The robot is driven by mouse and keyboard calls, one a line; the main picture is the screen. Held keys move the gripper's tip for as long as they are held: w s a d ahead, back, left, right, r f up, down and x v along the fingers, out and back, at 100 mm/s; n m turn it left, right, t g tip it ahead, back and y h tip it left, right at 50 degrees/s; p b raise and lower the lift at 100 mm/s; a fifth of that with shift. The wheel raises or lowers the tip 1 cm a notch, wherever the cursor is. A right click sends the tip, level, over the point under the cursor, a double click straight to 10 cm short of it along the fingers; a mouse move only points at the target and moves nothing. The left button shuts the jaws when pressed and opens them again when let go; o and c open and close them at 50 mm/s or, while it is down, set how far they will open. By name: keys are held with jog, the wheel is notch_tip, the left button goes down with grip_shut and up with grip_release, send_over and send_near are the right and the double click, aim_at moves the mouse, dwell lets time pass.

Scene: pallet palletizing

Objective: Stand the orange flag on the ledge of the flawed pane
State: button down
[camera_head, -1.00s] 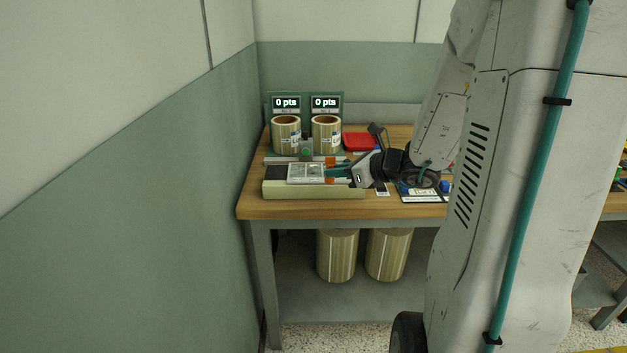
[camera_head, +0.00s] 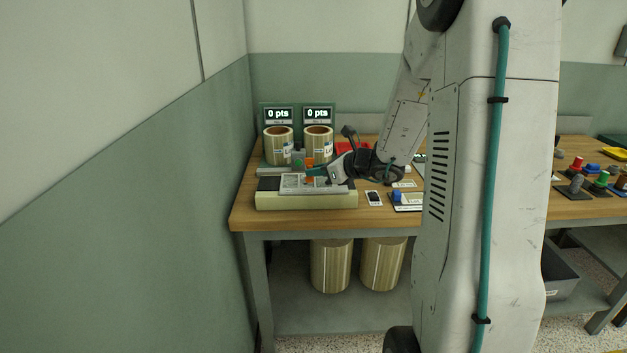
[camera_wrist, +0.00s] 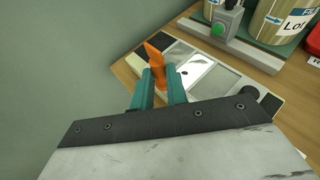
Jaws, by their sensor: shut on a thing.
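My gripper (camera_wrist: 160,76) has teal fingers shut on the orange flag (camera_wrist: 157,57), which stands up between the fingertips in the wrist view. In the head view my gripper (camera_head: 314,172) is over the panes on the pale stand at the table's front left. In the wrist view a pane (camera_wrist: 192,68) with a small dark mark lies just right of the flag. Another, plainer pane (camera_wrist: 229,81) lies to its right. The fingers and flag hide part of the near pane's edge, and I cannot tell whether the flag's foot touches the ledge.
Behind the panes stand a grey box with a green button (camera_wrist: 218,29) and two film rolls (camera_head: 279,147) under "0 pts" displays (camera_head: 318,115). A red tray (camera_head: 347,147) is behind my wrist. Cards (camera_head: 374,198) lie to the right. A green wall (camera_head: 120,200) is close on the left.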

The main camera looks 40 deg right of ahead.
jog(key=shift+w+f, duration=0.3)
jog(key=shift+f, duration=0.3)
jog(key=shift+w+f, duration=0.25)
jog(key=shift+f, duration=0.35)
jog(key=shift+w+f, duration=0.3)
jog(key=shift+f, duration=0.3)
jog(key=shift+f, duration=0.2)
jog(key=c, duration=1.4)
grip_release()
jog(key=shift+r, duration=0.15)
